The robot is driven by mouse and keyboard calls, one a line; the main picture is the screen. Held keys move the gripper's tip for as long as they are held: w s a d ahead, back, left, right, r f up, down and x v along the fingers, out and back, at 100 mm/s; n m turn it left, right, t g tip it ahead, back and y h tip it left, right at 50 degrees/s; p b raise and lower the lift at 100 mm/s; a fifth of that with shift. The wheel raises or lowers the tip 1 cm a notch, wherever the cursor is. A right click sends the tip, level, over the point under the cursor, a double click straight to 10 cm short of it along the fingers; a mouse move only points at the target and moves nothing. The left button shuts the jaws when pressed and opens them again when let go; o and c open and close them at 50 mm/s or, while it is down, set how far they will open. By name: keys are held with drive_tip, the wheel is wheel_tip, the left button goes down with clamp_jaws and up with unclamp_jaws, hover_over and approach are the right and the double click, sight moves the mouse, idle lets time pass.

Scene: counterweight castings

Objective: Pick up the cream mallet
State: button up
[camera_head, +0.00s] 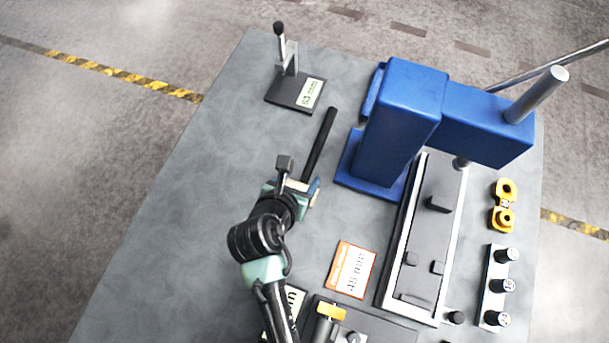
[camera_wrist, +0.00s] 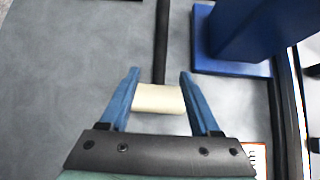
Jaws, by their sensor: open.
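The cream mallet lies on the grey table, its cream head (camera_wrist: 158,98) between my gripper's two blue fingers in the wrist view. Its black handle (camera_head: 320,143) points away from my gripper, toward the table's far side. My gripper (camera_wrist: 158,90) is open, with a finger on either side of the head. A small gap shows at the right finger; at the left finger I cannot tell contact from a narrow gap. In the head view my gripper (camera_head: 300,187) covers most of the cream head.
A blue press (camera_head: 400,110) stands close to the right of the handle. A black stand with an upright lever (camera_head: 295,90) is at the far edge. An orange and white card (camera_head: 351,270) lies to the near right. The table's left part is clear.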

sight(309, 165)
drive_tip(key=shift+x, duration=3.8)
drive_tip(key=shift+r, duration=0.1)
clamp_jaws()
drive_tip(key=shift+w+r, duration=0.15)
